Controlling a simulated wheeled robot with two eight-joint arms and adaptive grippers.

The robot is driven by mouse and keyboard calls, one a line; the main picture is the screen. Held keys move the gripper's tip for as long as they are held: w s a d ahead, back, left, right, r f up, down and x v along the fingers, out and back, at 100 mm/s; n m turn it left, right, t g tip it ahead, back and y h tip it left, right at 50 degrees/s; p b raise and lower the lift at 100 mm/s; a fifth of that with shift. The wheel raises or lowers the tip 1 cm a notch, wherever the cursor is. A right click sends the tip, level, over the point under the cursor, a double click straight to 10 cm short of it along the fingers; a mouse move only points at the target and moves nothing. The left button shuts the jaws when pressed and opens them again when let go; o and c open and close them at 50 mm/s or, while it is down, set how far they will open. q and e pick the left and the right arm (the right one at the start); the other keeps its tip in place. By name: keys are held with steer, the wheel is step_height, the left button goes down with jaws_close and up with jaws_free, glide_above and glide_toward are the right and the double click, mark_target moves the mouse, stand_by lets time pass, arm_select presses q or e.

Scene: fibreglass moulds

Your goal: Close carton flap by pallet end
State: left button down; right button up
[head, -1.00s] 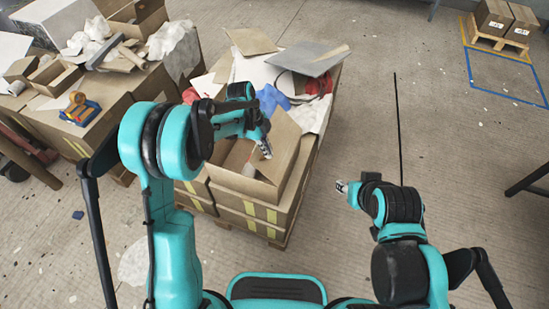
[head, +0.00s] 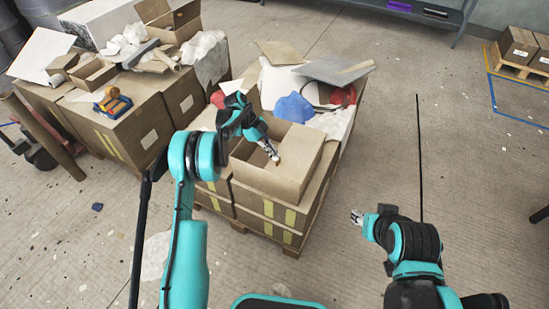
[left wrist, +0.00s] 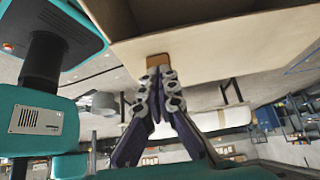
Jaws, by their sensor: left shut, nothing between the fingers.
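An open brown carton (head: 268,181) sits on top of stacked boxes at the near end of the loaded pallet. Its raised panel slants on the right side, and part of its inside shows. My left gripper (head: 272,153) is at the carton's upper edge, shut and empty; whether it touches is unclear. In the left wrist view, the shut fingertips (left wrist: 160,66) meet in front of a pale carton panel (left wrist: 225,47), by a small brown patch on its edge. My right gripper (head: 356,217) is right of the pallet, away from the carton; its fingers are too small to judge.
Blue cloth (head: 294,107) and grey sheet (head: 334,69) lie behind the carton. A second loaded pallet with boxes (head: 120,125) and an orange-and-blue tool (head: 113,101) stands left. A thin black pole (head: 419,150) rises near my right arm.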

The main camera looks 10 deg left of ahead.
arm_select(q)
steer(key=shift+s+a+f+h+b, duration=0.1)
steer(key=shift+f+h+b, duration=0.1)
steer(key=shift+f, duration=0.3)
steer(key=shift+s+a+f+h+b, duration=0.1)
steer(key=shift+f+h+b, duration=0.1)
steer(key=shift+f, duration=0.3)
steer(key=shift+d+f, duration=0.1)
steer(key=shift+d, duration=0.05)
steer(key=shift+w+f, duration=0.1)
steer(key=shift+w, duration=0.15)
step_height(320, 180, up, 10)
steer(key=shift+r, duration=0.2)
